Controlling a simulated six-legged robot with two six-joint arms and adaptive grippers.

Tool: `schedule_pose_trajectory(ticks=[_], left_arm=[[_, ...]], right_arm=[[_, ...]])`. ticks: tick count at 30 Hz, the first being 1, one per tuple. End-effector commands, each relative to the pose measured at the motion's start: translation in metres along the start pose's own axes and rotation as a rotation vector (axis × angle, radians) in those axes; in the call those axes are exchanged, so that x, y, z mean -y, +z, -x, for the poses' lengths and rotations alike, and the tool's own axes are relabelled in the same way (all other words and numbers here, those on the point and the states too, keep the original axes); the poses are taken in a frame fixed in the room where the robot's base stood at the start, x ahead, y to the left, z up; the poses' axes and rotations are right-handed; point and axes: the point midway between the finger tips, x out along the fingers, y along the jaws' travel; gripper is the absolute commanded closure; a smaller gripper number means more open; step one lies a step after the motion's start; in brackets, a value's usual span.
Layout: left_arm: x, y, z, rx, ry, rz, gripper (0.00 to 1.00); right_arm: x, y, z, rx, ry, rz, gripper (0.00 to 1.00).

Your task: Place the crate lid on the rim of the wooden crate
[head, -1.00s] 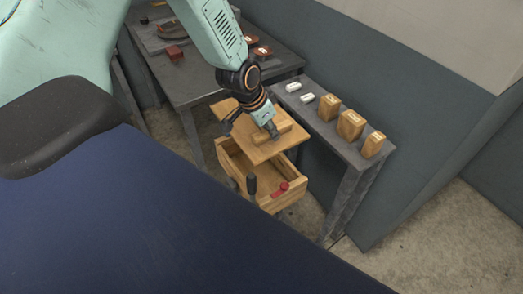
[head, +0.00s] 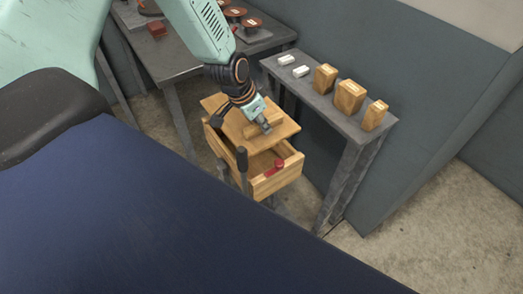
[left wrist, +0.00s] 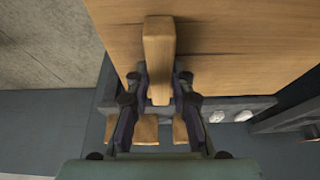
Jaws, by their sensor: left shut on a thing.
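The wooden crate lid (head: 283,129) is a flat tan board with a raised bar handle. My left gripper (head: 265,123) is shut on that handle; in the left wrist view the fingers (left wrist: 160,95) close on both sides of the bar (left wrist: 159,60). The wooden crate (head: 282,179) stands below the lid, and its near part shows open. The lid covers the far part of the crate in the head view. I cannot tell whether the lid touches the rim. A red piece (head: 275,168) shows at the crate's near side. My right gripper is not in view.
A narrow grey bench (head: 330,108) right of the crate holds several wooden blocks (head: 349,97) and two small white pieces (head: 300,71). A grey table (head: 180,62) stands behind at left. Dark upright handles (head: 242,158) rise at the crate's near left.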

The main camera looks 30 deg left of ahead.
Motion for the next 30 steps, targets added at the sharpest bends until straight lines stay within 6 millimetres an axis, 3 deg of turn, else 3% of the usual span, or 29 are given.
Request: schedule_pose_trajectory(ticks=[1,9,20,30], left_arm=[[0.000,0.003,-0.010,-0.001,-0.001,-0.002,1.00],[0.000,0.013,-0.037,-0.002,-0.001,-0.002,1.00],[0.000,0.018,-0.047,-0.002,-0.002,-0.002,1.00],[-0.001,0.032,-0.081,-0.002,-0.001,-0.002,1.00]], right_arm=[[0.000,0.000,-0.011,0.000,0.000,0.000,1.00],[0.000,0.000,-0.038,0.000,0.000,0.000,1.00],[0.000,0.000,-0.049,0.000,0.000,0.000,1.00],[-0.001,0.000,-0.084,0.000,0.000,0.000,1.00]])
